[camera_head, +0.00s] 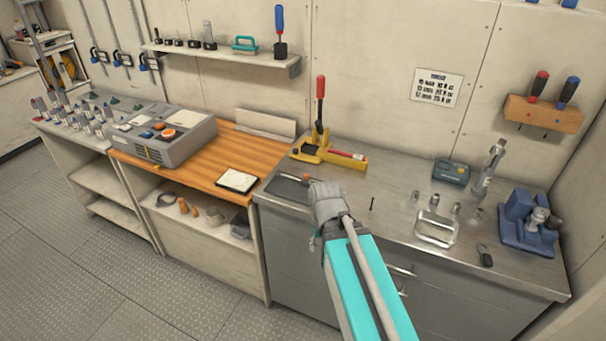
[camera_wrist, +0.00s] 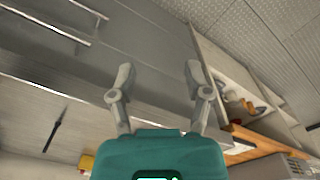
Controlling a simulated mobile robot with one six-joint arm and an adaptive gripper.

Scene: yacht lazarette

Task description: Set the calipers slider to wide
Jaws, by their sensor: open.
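I cannot make out the calipers for certain in either view. A dark mat (camera_head: 288,189) lies at the left end of the steel bench, partly behind my arm. A small red-tipped item (camera_head: 306,177) shows at its edge, too small to name. In the wrist view my gripper (camera_wrist: 158,72) is open with nothing between its two grey fingers. The fingers are over the drawer front, near the steel bench's front edge. In the head view my arm hides most of the gripper.
The steel bench (camera_head: 395,228) holds a yellow-based red-lever tool (camera_head: 319,145), a metal frame (camera_head: 436,229), several small metal parts and a blue vise-like tool (camera_head: 528,222). A thin dark pin (camera_wrist: 57,129) lies on it. The wooden bench (camera_head: 190,172) carries a grey console (camera_head: 165,137).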

